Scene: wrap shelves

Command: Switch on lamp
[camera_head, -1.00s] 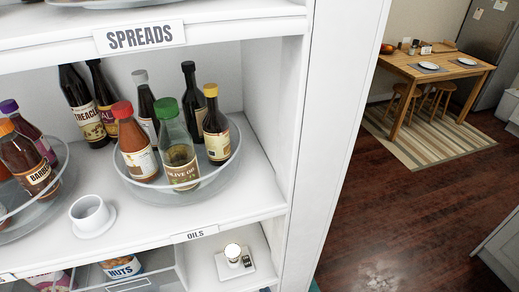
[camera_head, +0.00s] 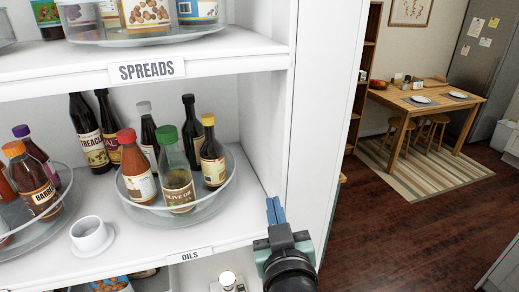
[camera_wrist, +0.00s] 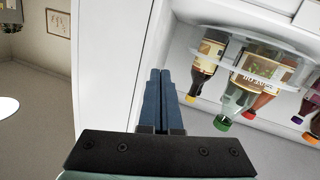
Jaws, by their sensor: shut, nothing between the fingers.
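A small white round-topped fixture (camera_head: 228,279), which may be the lamp, is at the bottom of the head view, on the shelf below the one labelled OILS. Its top looks bright; its base is cut off by the frame edge. I cannot tell whether it is lit. My gripper (camera_head: 275,210) is at the right front corner of the OILS shelf, above and right of that fixture and apart from it. Its blue fingers, pressed together and empty, also show in the wrist view (camera_wrist: 166,75). I cannot make out the fixture in the wrist view.
A clear turntable (camera_head: 228,187) with several bottles stands left of my gripper. A white cup (camera_head: 89,234) on a saucer is further left. The white cabinet side wall (camera_head: 325,110) rises close to the gripper. Open floor and a wooden table (camera_head: 440,103) lie beyond at right.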

